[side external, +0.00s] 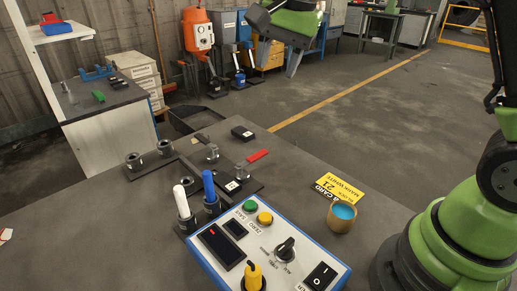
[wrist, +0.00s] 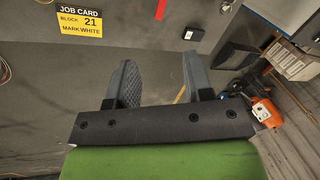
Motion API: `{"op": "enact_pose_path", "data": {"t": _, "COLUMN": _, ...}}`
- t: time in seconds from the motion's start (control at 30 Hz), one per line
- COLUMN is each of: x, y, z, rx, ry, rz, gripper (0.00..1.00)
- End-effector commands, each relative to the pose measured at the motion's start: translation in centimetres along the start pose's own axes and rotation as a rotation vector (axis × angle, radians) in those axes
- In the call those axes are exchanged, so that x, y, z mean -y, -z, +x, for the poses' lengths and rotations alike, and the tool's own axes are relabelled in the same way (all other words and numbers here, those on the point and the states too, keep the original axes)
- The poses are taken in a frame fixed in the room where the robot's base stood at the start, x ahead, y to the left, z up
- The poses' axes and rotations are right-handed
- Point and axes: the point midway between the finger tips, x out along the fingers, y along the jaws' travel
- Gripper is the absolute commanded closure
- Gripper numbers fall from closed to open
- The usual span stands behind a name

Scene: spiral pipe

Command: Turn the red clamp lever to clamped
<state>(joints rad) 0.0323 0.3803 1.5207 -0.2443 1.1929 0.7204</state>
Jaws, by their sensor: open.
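The red clamp lever (side external: 258,156) points to the upper right from its grey clamp post (side external: 241,171) on the dark plate in the side external view. In the wrist view only part of the red lever (wrist: 161,9) shows, at the top edge. My gripper (side external: 275,48) is high above and beyond the table's far edge in the side external view, well apart from the lever, and partly cut off by the frame top. In the wrist view my gripper (wrist: 159,60) is open, with nothing between its two grey fingers.
The control box (side external: 265,250) stands at the table front, with white and blue handles (side external: 209,186) left of it. A second clamp post (side external: 212,154) with a dark lever is near the red one.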

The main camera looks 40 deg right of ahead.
Motion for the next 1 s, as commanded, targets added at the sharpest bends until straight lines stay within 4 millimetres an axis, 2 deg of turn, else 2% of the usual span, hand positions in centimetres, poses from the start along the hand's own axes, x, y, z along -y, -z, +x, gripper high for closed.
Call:
{"op": "enact_pose_path", "data": {"t": 0.03, "x": 0.8, "y": 0.9, "z": 2.1, "rx": 0.008, "ry": -0.038, "rz": 0.056, "gripper": 0.53}}
{"op": "enact_pose_path", "data": {"t": 0.2, "x": 2.2, "y": 3.1, "z": 8.5, "rx": 0.009, "ry": -0.141, "rz": 0.253, "gripper": 0.53}}
{"op": "enact_pose_path", "data": {"t": 0.33, "x": 2.4, "y": 4.0, "z": 12.4, "rx": 0.001, "ry": -0.199, "rz": 0.369, "gripper": 0.53}}
{"op": "enact_pose_path", "data": {"t": 0.43, "x": 2.2, "y": 4.4, "z": 14.3, "rx": -0.007, "ry": -0.225, "rz": 0.423, "gripper": 0.53}}
{"op": "enact_pose_path", "data": {"t": 0.67, "x": 1.8, "y": 4.5, "z": 16.4, "rx": -0.011, "ry": -0.243, "rz": 0.456, "gripper": 0.53}}
{"op": "enact_pose_path", "data": {"t": 1.0, "x": 0.4, "y": 4.2, "z": 22.3, "rx": -0.01, "ry": -0.243, "rz": 0.454, "gripper": 0.53}}
